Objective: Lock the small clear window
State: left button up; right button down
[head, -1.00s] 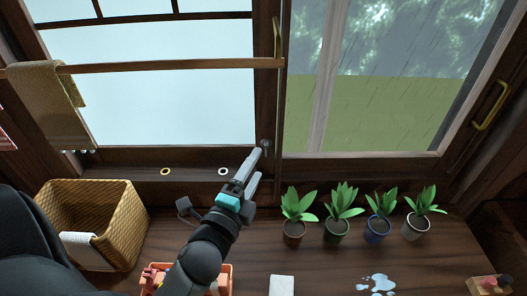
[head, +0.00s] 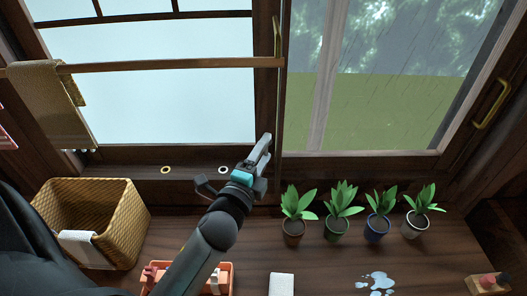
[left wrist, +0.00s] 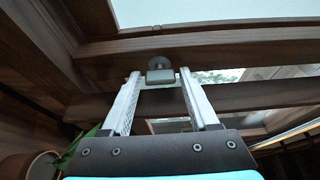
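The window has a pale pane (head: 160,105) on the left and a clear pane (head: 385,110) on the right, with rain and greenery outside. A dark wooden upright stands between them. A small grey metal latch (left wrist: 160,72) with a round knob is on the dark frame in the left wrist view; my gripper hides it in the head view. My left gripper (head: 262,150) is at the foot of the upright. In the left wrist view it is open (left wrist: 160,82), one finger on each side of the latch; contact is unclear. My right gripper is out of view.
Several potted plants (head: 337,229) stand right of my left gripper. A wicker basket (head: 125,225) is at left and an orange tray (head: 226,275) below my arm. A wooden rail (head: 180,66) with a towel (head: 50,100) crosses the left pane. A puddle (head: 377,283) lies on the counter.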

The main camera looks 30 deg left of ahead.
pick_arm(q)
grip_shut()
jog(key=n+t+b, duration=0.1)
jog(key=n+b, duration=0.1)
jog(key=shift+f+n, duration=0.1)
jog(key=shift+n, duration=0.3)
jog(key=shift+o, duration=1.6)
grip_release()
